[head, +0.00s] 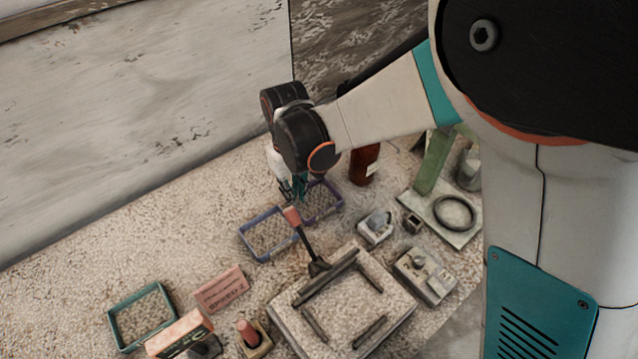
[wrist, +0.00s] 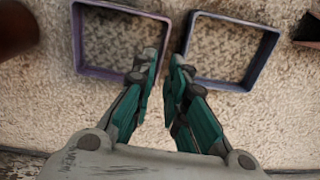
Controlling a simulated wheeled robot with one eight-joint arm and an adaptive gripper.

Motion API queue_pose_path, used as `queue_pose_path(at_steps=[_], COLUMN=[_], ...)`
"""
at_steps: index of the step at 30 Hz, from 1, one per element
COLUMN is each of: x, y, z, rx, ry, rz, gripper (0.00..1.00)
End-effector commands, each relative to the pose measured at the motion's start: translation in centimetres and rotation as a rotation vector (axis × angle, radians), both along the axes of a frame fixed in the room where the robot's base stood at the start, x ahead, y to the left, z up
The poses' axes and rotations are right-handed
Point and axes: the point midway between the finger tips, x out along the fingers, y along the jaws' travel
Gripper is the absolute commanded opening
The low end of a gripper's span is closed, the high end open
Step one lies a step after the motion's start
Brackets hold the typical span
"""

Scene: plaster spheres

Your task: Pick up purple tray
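The purple tray (wrist: 76,42) is a shallow rectangular frame lying on the speckled surface at the left of the wrist view. In the head view, the purple tray (head: 333,207) is behind my gripper, which covers part of its near left side. My gripper (wrist: 164,60) points down at the tray's right wall in the wrist view. Its teal fingers are close together with a narrow gap between the tips, and the wall runs into that gap. The fingers hide part of the wall, and I cannot tell whether they touch it. In the head view my gripper (head: 295,190) is low over the surface.
A blue tray (head: 246,240) lies close beside the purple one. A red-handled tool (head: 302,235) leans up near my gripper. A brown bottle (head: 363,165) stands behind. A green tray (head: 113,320) is at lower left. The surface at the left is clear.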

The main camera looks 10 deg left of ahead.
Motion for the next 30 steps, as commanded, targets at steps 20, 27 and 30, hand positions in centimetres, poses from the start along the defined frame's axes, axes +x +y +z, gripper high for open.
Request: queue_pose_path(at_steps=[20,27,30], x=[-0.2,-0.2,-0.2], y=[0.0,0.0,0.0], z=[-4.5,-4.5,-4.5], rx=[0.000,0.000,0.000], ry=[0.000,0.000,0.000], rz=[0.000,0.000,0.000], gripper=[0.00,0.00,0.00])
